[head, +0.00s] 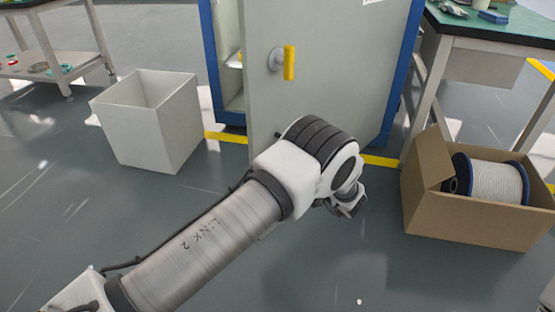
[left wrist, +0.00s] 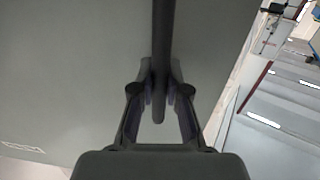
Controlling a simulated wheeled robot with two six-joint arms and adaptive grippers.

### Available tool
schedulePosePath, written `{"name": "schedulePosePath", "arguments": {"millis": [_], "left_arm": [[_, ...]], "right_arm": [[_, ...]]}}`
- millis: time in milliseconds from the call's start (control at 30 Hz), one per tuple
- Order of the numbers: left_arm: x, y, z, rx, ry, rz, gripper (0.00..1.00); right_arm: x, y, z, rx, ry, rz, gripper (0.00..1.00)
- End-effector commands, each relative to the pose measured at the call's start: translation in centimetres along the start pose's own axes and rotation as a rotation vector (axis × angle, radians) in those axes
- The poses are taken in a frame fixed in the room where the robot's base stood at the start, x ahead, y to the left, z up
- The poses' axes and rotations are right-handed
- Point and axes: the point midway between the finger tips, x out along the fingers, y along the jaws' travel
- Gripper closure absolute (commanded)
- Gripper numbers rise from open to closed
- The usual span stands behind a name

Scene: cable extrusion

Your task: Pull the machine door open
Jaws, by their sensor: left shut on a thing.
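The grey machine door (head: 345,75) stands partly open, with a gap and inner shelves showing along its left edge. Its yellow handle (head: 289,62) is in plain sight on the upper left of the door. My left arm reaches in front of the door's lower part. In the head view its fingers cannot be made out. In the left wrist view my left gripper (left wrist: 160,88) is shut on a dark upright bar (left wrist: 161,35) in front of a grey panel (left wrist: 70,70). I cannot tell whether this bar is the yellow handle. My right gripper is not in view.
The blue-framed machine (head: 209,60) stands behind the door. A white bin (head: 150,130) is on the floor at left. A cardboard box (head: 460,218) with a cable spool (head: 495,182) is at right, near a workbench (head: 490,28). Floor in front is mostly clear.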

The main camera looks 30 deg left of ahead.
Motion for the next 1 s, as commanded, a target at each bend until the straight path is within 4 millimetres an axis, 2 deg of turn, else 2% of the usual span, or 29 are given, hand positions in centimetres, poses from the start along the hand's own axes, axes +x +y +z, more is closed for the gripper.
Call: {"name": "schedulePosePath", "arguments": {"millis": [400, 433, 500, 833, 1000], "left_arm": [[-0.2, 0.1, 0.1, 0.002, -0.001, -0.002, 1.0], [-0.2, 0.1, 0.1, 0.002, -0.001, -0.002, 0.79], [-0.2, 0.1, 0.1, 0.001, -0.001, -0.002, 0.6], [-0.2, 0.2, -0.3, 0.0, 0.0, 0.0, 0.6], [-0.2, 0.2, -3.0, -0.002, 0.002, 0.001, 0.6]], "right_arm": [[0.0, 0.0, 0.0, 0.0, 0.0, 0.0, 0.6], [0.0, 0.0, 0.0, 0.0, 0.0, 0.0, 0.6], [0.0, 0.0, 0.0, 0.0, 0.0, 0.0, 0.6], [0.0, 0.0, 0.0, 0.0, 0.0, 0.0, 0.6], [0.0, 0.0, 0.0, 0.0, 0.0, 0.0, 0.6]]}}
